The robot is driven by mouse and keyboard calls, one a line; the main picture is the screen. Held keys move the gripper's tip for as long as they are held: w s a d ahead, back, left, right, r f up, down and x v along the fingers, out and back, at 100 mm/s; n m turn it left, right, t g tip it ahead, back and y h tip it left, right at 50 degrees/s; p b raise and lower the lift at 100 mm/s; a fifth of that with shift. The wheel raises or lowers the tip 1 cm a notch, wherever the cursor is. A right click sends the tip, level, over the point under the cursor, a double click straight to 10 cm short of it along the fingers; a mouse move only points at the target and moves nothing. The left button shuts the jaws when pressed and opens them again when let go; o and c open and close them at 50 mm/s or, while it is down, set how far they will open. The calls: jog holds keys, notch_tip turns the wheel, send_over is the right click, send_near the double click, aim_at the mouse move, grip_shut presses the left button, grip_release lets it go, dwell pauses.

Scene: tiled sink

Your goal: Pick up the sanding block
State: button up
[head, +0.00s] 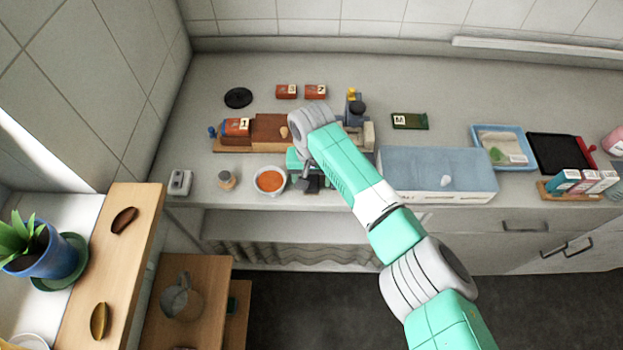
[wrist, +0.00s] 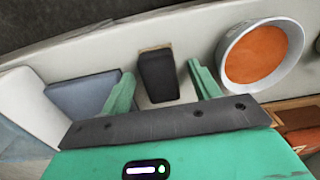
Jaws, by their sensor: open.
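A dark block with a tan edge, which looks like the sanding block (wrist: 156,76), lies on the pale counter in the wrist view. In the head view a small dark shape beside my gripper (head: 304,176) seems to be the same block, partly hidden by my gripper and arm. My gripper (wrist: 161,68) is open in the wrist view. Its two green fingers stand on either side of the block, with a gap visible at each side. I cannot tell how far the fingertips are above the counter.
A white bowl of orange contents (head: 270,180) stands close left of my gripper. A small round pot (head: 227,180) is further left. A wooden board (head: 233,149) lies behind. The counter's front edge is close.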

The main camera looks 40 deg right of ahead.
aim_at(311, 178)
jog(key=c, duration=1.1)
jog(key=shift+r, duration=0.1)
jog(key=shift+r, duration=0.35)
notch_tip(311, 178, up, 3)
jog(key=shift+f+b, duration=0.2)
jog(key=shift+b, duration=0.25)
jog(key=s+a+r+p, duration=0.1)
jog(key=s+a+p, duration=0.2)
jog(key=s+a, duration=0.6)
jog(key=shift+s+a+r, duration=0.15)
jog(key=shift+s+r, duration=0.1)
jog(key=shift+s, duration=1.75)
